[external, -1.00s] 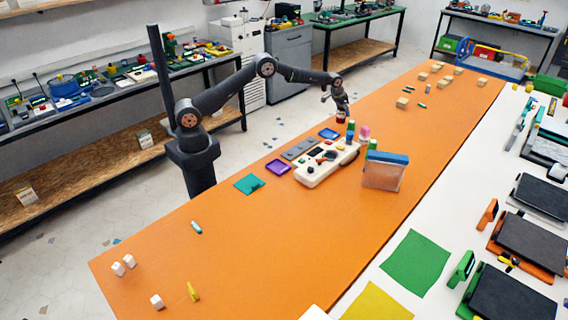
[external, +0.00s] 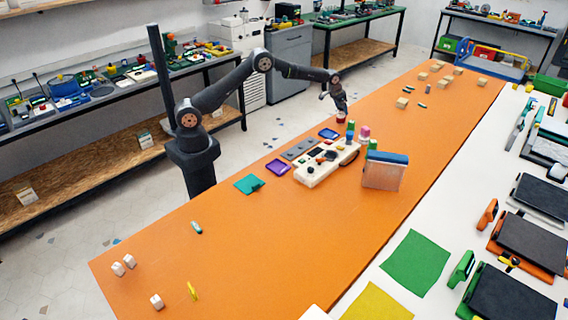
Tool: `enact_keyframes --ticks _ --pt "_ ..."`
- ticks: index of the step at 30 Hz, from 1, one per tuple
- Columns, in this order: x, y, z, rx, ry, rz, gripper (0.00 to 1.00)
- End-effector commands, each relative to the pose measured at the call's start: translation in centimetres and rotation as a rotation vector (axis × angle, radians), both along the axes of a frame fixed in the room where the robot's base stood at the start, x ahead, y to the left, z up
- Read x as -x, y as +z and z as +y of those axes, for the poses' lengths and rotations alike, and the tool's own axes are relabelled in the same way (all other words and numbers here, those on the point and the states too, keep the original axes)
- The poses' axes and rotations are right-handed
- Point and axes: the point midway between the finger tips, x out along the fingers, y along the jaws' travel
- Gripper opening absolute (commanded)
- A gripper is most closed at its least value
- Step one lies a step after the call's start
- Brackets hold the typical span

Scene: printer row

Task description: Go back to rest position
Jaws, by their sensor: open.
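My gripper (external: 341,110) hangs at the end of my arm above the orange table (external: 270,235), near its back edge. It points down over a small red-and-white object (external: 341,117). The fingers are small and dark here, and the gap between them is hard to make out. The object shows just under the fingertips; I cannot tell whether they touch it. My arm reaches out to the right from its dark base, with the elbow raised.
Purple (external: 278,167) and blue (external: 328,134) trays lie near the back edge. The table's left half is mostly clear.

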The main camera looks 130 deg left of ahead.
Motion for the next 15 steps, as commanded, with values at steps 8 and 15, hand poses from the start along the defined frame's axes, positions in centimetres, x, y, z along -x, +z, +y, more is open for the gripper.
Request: enact_keyframes --ticks 8,15 --pt "0.7 4.8 -1.8 -0.003 0.0 -0.001 0.75" --pt "1.0 6.0 -2.5 0.005 0.0 0.002 0.75"
